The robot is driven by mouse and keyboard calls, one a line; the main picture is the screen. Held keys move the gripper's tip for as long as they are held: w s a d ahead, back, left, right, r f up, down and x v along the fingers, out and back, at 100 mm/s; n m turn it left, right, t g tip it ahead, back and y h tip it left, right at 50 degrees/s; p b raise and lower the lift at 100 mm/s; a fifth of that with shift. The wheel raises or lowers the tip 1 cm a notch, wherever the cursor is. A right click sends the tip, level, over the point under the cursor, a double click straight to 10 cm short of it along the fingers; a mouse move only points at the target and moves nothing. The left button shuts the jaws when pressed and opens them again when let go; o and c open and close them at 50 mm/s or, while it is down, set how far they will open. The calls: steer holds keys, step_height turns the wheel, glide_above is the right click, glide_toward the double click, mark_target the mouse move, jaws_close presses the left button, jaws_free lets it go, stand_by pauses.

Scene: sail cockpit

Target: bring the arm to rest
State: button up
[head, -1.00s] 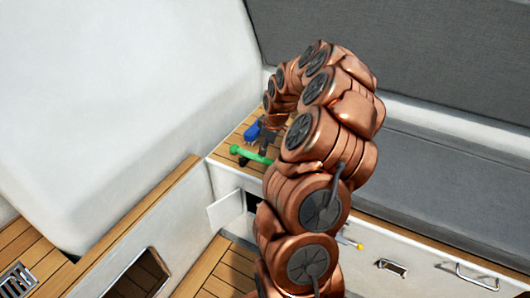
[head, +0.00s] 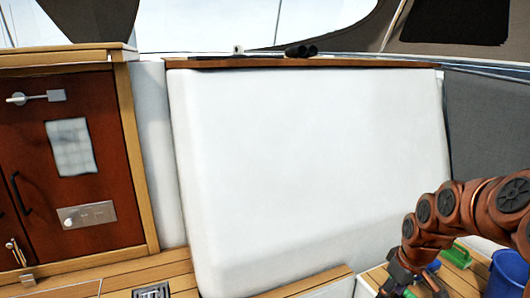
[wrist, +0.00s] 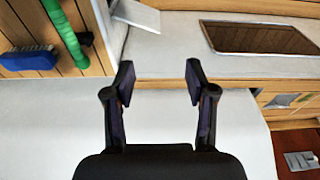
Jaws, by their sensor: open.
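My arm is at the lower right of the head view, bent down, with my gripper (head: 402,284) low near the wooden bench surface. In the wrist view my gripper (wrist: 159,78) is open, its two fingers apart with nothing between them. Beneath it is a pale white surface. A blue brush (wrist: 30,61) and a green handle-like item (wrist: 65,32) lie on wooden slats at the upper left of the wrist view, apart from the fingers.
A blue bucket (head: 508,276) and a green item (head: 457,255) are beside my arm. A large white panel (head: 310,170) fills the middle. A brown cabinet door (head: 75,165) stands left. Dark binoculars (head: 301,51) lie on the ledge above the panel.

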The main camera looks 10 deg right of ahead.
steer(key=s+a+r+g, duration=0.2)
steer(key=s+a+r, duration=0.1)
steer(key=s+a, duration=0.8)
steer(key=s+a+m+g, duration=0.15)
steer(key=s+a, duration=0.25)
steer(key=s, duration=0.5)
steer(key=s+a+m+g, duration=0.15)
steer(key=s+a, duration=0.25)
steer(key=s, duration=0.4)
step_height(320, 180, up, 17)
steer(key=w+t+p, duration=0.1)
steer(key=p, duration=1.4)
steer(key=shift+w+d+m+h+p, duration=0.15)
steer(key=shift+d+m+h+p, duration=0.1)
steer(key=shift+m+h+p, duration=0.15)
steer(key=shift+c, duration=0.3)
steer(key=shift+c, duration=0.9)
steer(key=shift+d, duration=0.15)
steer(key=shift+c, duration=0.2)
